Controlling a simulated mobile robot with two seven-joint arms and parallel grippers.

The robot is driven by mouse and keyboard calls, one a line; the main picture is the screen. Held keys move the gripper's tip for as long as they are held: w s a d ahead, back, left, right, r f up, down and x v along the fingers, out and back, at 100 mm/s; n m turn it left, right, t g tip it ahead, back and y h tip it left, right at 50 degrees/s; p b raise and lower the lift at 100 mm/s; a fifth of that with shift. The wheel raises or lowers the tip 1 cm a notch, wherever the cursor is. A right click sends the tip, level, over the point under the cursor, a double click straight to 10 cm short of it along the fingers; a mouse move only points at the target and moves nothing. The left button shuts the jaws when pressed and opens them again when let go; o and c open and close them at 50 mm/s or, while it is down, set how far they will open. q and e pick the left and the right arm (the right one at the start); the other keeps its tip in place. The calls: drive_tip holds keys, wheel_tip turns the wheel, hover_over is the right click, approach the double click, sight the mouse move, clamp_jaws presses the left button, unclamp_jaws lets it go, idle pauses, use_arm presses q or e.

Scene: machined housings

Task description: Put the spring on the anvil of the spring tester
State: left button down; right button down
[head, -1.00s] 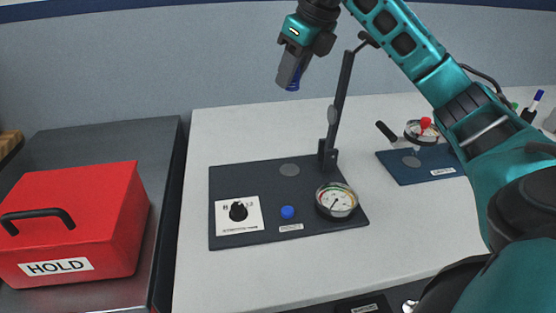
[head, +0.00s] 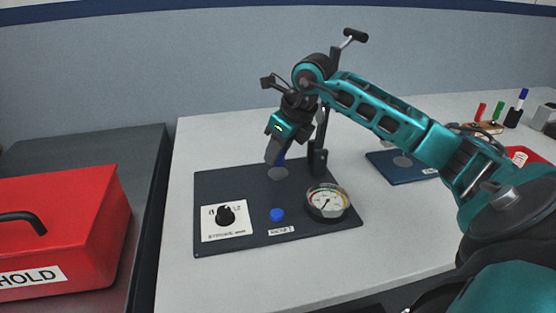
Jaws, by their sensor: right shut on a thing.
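The spring tester's dark base plate (head: 225,185) lies on the white table, with a dark upright column (head: 318,150) at its back right. The anvil, a grey disc (head: 278,174), is on the plate in front of the column's left side. My right gripper (head: 275,157) points down just above the anvil. It is shut on the blue spring (head: 282,159), which is mostly hidden by the fingers. The spring's lower end is right at the anvil's back edge in the picture; I cannot tell whether it touches. My left gripper is not in view.
The tester plate carries a knob (head: 226,216), a blue button (head: 277,214) and a dial gauge (head: 328,202). A lever handle (head: 352,37) rises behind my right arm.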

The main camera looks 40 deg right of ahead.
drive_tip(key=shift+f, duration=1.15)
drive_tip(key=shift+f+b, duration=0.2)
drive_tip(key=shift+b, duration=0.1)
drive_tip(key=c, duration=1.2)
unclamp_jaws()
drive_tip(key=shift+r, duration=0.1)
drive_tip(key=o, duration=0.4)
